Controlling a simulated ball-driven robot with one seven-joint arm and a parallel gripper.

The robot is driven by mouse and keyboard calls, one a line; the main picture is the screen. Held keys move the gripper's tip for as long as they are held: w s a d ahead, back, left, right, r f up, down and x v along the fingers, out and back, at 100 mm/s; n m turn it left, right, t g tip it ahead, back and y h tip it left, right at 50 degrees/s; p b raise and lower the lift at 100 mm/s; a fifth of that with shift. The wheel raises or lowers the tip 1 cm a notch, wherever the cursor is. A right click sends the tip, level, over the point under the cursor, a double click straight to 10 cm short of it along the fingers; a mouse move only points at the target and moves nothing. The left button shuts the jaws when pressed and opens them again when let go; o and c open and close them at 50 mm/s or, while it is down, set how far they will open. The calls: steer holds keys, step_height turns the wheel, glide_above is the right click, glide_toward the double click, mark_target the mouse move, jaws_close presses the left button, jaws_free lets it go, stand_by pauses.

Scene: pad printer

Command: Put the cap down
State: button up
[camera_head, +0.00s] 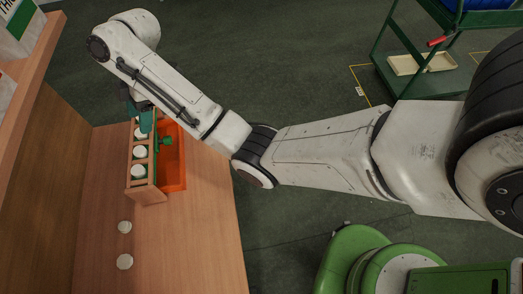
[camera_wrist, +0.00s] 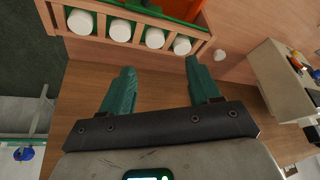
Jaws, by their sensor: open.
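Several white caps (camera_head: 138,152) sit in a row in the slots of a wooden rack (camera_head: 148,194). The wrist view shows the row of caps (camera_wrist: 120,30) along the top, in the rack (camera_wrist: 98,40). In the head view my gripper (camera_head: 146,121) is at the rack's far end, partly hidden by my arm.
An orange bin (camera_head: 171,172) adjoins the rack, with a green part (camera_head: 164,141) over it. The wooden table (camera_head: 205,235) is clear near its front. A green cart (camera_head: 440,80) stands on the floor.

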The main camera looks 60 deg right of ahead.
steer(key=s+a+f+m+h, duration=0.1)
steer(key=s+f+m, duration=0.3)
steer(key=s+f, duration=0.55)
steer(key=s+d+f+m+h, duration=0.1)
steer(key=s+m, duration=0.4)
steer(key=s, duration=0.8)
steer(key=s+d+f+m+h, duration=0.2)
steer(key=s+m, duration=0.3)
steer(key=s, duration=0.8)
steer(key=shift+d+f+g+h, duration=0.2)
steer(key=shift+d+g+h, duration=0.1)
steer(key=shift+d+h, duration=0.15)
